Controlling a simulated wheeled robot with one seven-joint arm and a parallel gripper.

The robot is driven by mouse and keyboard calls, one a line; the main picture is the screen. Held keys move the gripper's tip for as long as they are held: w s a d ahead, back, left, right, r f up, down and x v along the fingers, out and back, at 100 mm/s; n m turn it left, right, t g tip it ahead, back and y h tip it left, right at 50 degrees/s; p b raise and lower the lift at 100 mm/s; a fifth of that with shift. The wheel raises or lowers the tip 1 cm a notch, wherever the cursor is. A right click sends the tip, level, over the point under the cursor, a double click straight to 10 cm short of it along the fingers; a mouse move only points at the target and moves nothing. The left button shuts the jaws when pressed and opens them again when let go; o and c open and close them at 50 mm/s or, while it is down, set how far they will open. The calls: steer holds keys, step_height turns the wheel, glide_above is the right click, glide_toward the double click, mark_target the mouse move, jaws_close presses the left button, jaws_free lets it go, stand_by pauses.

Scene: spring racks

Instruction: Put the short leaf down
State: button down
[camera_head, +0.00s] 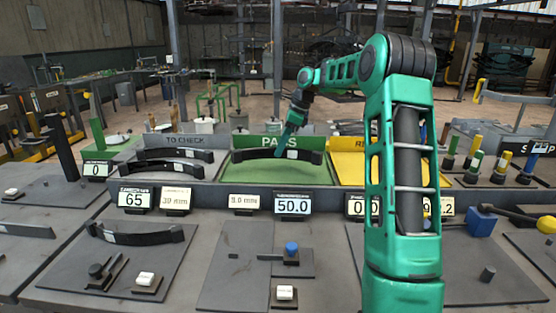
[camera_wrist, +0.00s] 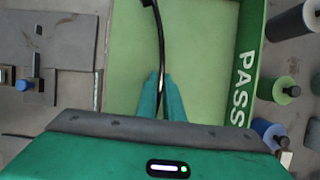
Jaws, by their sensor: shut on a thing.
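A dark, slightly curved leaf (camera_head: 258,154) with a pale label lies across the green PASS tray (camera_head: 310,172) in the head view. My gripper (camera_head: 284,148) is shut on it near its middle. In the wrist view the leaf (camera_wrist: 160,38) shows edge-on as a thin dark line between the green fingertips of my gripper (camera_wrist: 161,80), over the tray's light green floor (camera_wrist: 205,60). Its near part is hidden by the fingers. I cannot tell whether the leaf touches the tray floor.
The grey TO CHECK tray (camera_head: 215,174) at left holds two dark leaves (camera_head: 182,153). The yellow tray (camera_head: 350,168) at right is partly behind my arm. Another dark leaf (camera_head: 135,236) lies on the front left plate. Digital displays (camera_head: 293,205) line the trays' front. Coloured rollers (camera_head: 473,166) stand at right.

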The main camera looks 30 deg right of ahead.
steer(key=shift+f, duration=1.75)
steer(key=c, duration=1.9)
jaws_free()
steer(key=shift+f, duration=0.1)
